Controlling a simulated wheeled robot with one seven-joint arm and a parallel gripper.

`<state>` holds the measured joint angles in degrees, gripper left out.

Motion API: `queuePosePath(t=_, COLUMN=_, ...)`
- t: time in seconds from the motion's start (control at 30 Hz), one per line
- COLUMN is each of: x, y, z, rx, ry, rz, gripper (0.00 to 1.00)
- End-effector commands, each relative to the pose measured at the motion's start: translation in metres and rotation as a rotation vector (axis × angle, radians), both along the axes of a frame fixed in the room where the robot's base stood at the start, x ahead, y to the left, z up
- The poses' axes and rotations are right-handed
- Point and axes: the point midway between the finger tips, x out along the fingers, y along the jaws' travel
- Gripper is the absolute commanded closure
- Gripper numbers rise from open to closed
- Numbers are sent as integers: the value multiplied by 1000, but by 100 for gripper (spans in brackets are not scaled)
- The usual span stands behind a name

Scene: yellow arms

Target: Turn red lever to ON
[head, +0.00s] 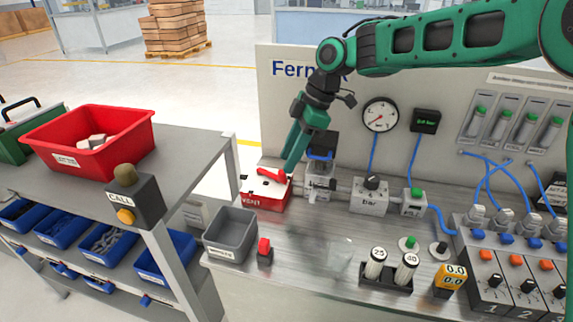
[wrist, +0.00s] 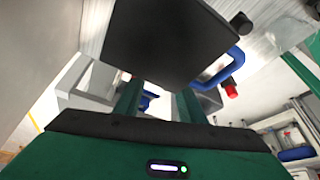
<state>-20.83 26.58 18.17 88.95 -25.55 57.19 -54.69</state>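In the head view a red lever (head: 270,175) sits on top of a red box (head: 264,192) with white lettering, at the back left of the steel bench. My gripper (head: 290,163) points down just right of and above the lever. I cannot tell whether it touches it. In the wrist view the two green fingers of my gripper (wrist: 160,102) stand apart with nothing held between them. A black box (wrist: 158,42) fills the upper middle of that view, with a blue handle (wrist: 222,70) beside it. The lever is not clearly visible there.
A black unit with a blue handle (head: 321,155) stands right of the red box. A grey bin (head: 231,237) and a small red-topped block (head: 264,248) are in front. A gauge (head: 380,115) hangs on the back panel.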

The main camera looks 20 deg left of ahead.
Motion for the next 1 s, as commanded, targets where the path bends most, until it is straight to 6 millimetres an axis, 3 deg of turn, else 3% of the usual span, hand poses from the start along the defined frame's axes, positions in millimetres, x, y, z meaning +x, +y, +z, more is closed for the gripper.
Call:
queuePosePath(t=0.1, x=6, y=-9, z=23, rx=3, ry=-3, rz=-3, gripper=64)
queuePosePath(t=0.33, x=11, y=-21, z=54, rx=2, ry=-2, rz=-1, gripper=64)
queuePosePath(t=0.77, x=13, y=-25, z=66, rx=1, ry=-2, rz=-1, gripper=64)
queuePosePath(t=0.8, x=13, y=-25, z=66, rx=1, ry=-2, rz=-1, gripper=66)
queuePosePath(t=0.93, x=9, y=-20, z=65, rx=-2, ry=0, rz=-14, gripper=97)
queuePosePath(t=1.0, x=3, y=-12, z=62, rx=-10, ry=1, rz=-41, gripper=100)
